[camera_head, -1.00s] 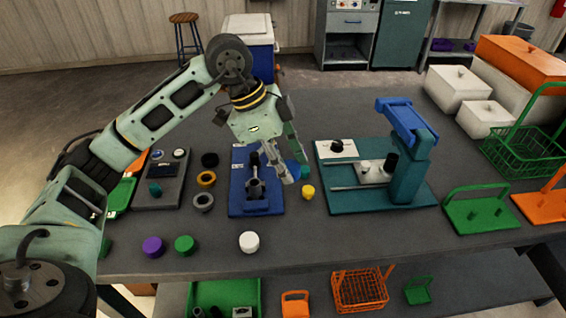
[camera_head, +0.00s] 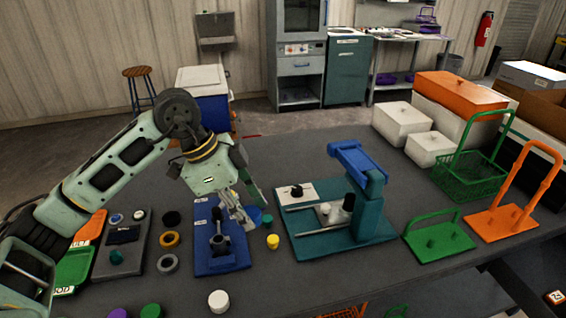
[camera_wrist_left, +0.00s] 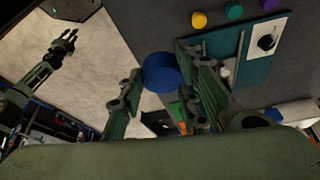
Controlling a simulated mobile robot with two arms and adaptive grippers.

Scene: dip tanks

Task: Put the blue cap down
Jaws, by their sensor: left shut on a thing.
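My left gripper (camera_head: 245,212) is shut on the blue cap (camera_head: 255,214), at the right edge of the blue fixture board. In the left wrist view the blue cap (camera_wrist_left: 161,72) sits between the fingertips of the left gripper (camera_wrist_left: 158,84). The fingers partly hide the cap in the head view. I cannot tell whether it touches the table. A yellow cap (camera_head: 272,241) and a teal cap (camera_head: 267,220) stand close by on the right. My right gripper (camera_wrist_left: 64,42) shows far off in the left wrist view, with its fingers apart and empty.
The blue fixture board (camera_head: 221,258) lies beneath and left of the gripper; a teal press (camera_head: 360,222) stands to the right. Black, orange and grey rings (camera_head: 168,263) lie left. A white cap (camera_head: 218,301) is in front. Bare table (camera_head: 320,290) lies front right.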

